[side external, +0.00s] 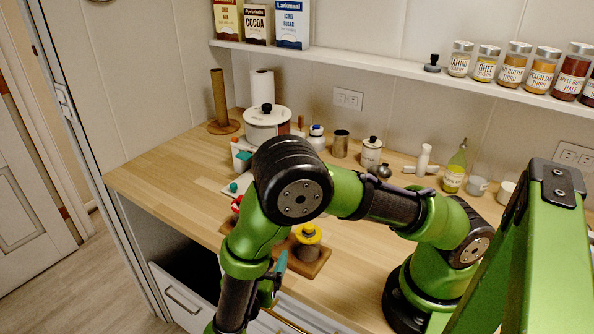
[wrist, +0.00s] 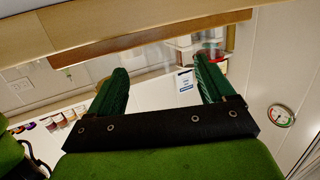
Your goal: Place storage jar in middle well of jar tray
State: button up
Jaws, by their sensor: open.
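A small wooden tray (side external: 318,262), which I take to be the jar tray, lies near the counter's front edge in the side view, partly hidden by my arm. A yellow jar-like piece with a dark knob (side external: 308,234) stands on or in it; its wells cannot be made out. I cannot tell which jar is the storage jar; a white lidded jar (side external: 371,153) stands further back. My gripper (wrist: 158,75) is open, with nothing between its dark green fingers in the wrist view. In the side view my arm bends down in front of the counter, and the fingertips are not clearly seen.
A wall shelf (side external: 400,68) holds boxes and labelled jars. The left front counter is clear.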

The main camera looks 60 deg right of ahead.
jog(key=f+v, duration=0.1)
jog(key=v, duration=0.4)
jog(key=s+d+r+n+y, duration=0.2)
jog(key=d+r+n+y, duration=0.1)
jog(key=r+y, duration=0.2)
jog(key=s+d+r+n+t+y, duration=0.1)
jog(key=s+d+r+n+y, duration=0.1)
jog(key=r+y, duration=0.4)
jog(key=s+d+r+n+y, duration=0.3)
jog(key=d+r+y, duration=0.3)
jog(key=r, duration=0.5)
jog(key=shift+d+r+n+t, duration=0.2)
jog(key=shift+r+n+t, duration=0.1)
jog(key=shift+n, duration=0.6)
